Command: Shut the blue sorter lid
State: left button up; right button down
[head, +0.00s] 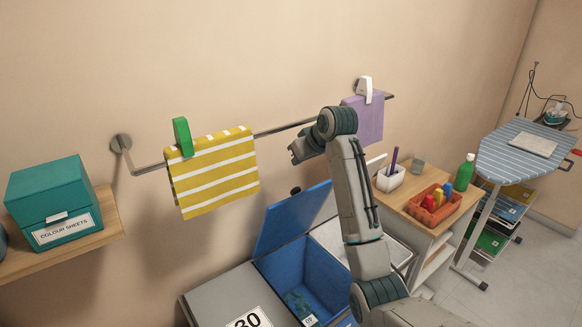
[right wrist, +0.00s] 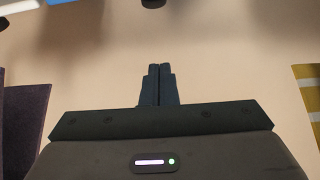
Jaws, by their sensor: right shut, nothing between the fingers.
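The blue sorter lid (head: 290,218) stands open, tilted up at the wall side of the blue bin (head: 325,275), with a dark knob (head: 295,191) at its upper edge. Teal cloth (head: 297,303) lies inside the bin. My right gripper (head: 293,152) is above the lid, in front of the wall, apart from the lid. In the right wrist view my right gripper (right wrist: 159,85) is shut and empty, with bare wall beyond it. My right arm covers part of the bin's right side in the head view. My left gripper is not in view.
A wall rail holds a yellow striped towel (head: 213,172) and a purple cloth (head: 366,118), on either side of my right gripper. A cabinet with an orange basket (head: 433,208) stands right of my arm. A teal box (head: 50,200) sits on the left shelf (head: 70,250).

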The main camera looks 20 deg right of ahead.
aim_at(295, 188)
jog(key=f+p, duration=0.1)
jog(key=f, duration=0.1)
jog(key=w+f+p, duration=0.1)
jog(key=f+p, duration=0.1)
jog(key=f, duration=0.1)
jog(key=w+f+p, duration=0.1)
jog(key=f, duration=0.1)
jog(key=shift+a+f+p, duration=0.3)
jog(key=shift+a+f, duration=0.05)
jog(key=shift+a, duration=0.05)
jog(key=shift+s+d+f, duration=0.1)
jog(key=shift+s, duration=0.05)
jog(key=shift+f, duration=0.2)
jog(key=shift+s, duration=0.1)
